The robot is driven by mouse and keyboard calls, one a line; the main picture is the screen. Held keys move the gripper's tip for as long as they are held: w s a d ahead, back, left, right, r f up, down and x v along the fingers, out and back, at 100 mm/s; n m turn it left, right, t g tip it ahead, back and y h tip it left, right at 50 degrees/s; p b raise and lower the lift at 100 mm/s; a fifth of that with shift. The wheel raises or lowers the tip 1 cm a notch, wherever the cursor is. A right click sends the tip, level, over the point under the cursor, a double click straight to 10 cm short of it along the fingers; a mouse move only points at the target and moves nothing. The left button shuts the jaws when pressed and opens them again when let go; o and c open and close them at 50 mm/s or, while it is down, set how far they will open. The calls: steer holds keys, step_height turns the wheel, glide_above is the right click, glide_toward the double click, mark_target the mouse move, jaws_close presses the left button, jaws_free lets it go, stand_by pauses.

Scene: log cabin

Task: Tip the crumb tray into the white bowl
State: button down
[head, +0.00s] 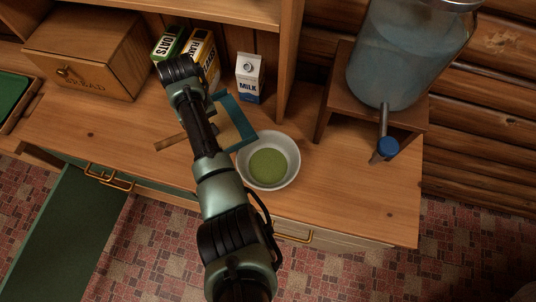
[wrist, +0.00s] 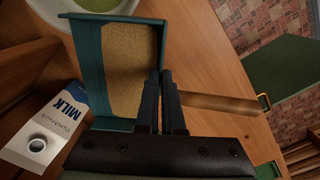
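The crumb tray (head: 243,126) is teal with a layer of tan crumbs and a wooden handle (head: 170,142). The wrist view shows its teal side (wrist: 90,62) and crumbs lying spread inside. My gripper (wrist: 161,75) has its fingers close together around the tray's wall on the handle side. My arm hides part of the tray in the head view. The tray looks roughly level; I cannot tell whether it touches the counter. The white bowl (head: 293,177), with a green inside bottom, stands upright just right of the tray. Part of it shows in the wrist view (wrist: 62,22).
A milk carton (head: 249,80), an oats box (head: 168,45) and another box (head: 203,52) stand behind. A bread box (head: 90,55) is at left. A water dispenser (head: 400,60) on a wooden stand is at right. Counter in front of the bowl is clear. A green drawer (head: 70,225) is open below.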

steer(key=shift+s+d+r+t+y+p, duration=0.2)
steer(key=shift+s+d+r+y+p, duration=0.2)
steer(key=shift+p, duration=0.55)
steer(key=shift+s+d+r+t+y+p, duration=0.25)
steer(key=shift+d+r+p, duration=0.2)
steer(key=shift+p, duration=0.5)
steer(key=d, duration=0.1)
steer(key=s+d+t+y, duration=0.1)
steer(key=y, duration=0.1)
steer(key=shift+s+d+f+p, duration=0.2)
steer(key=shift+s+d+p, duration=0.1)
steer(key=shift+d+p, duration=0.1)
steer(key=shift+s+d+r+t+y, duration=0.25)
steer(key=shift+s+d+t+y, duration=0.15)
steer(key=shift+d+t+y, duration=0.2)
steer(key=s+d+t+y+b, duration=0.8)
steer(key=d+y+b, duration=0.4)
steer(key=b, duration=1.6)
steer(key=t+y, duration=0.1)
steer(key=y, duration=0.2)
steer(key=shift+d+t, duration=0.2)
steer(key=shift+t, duration=0.15)
steer(key=shift+y+b, duration=0.25)
steer(key=shift+b, duration=0.15)
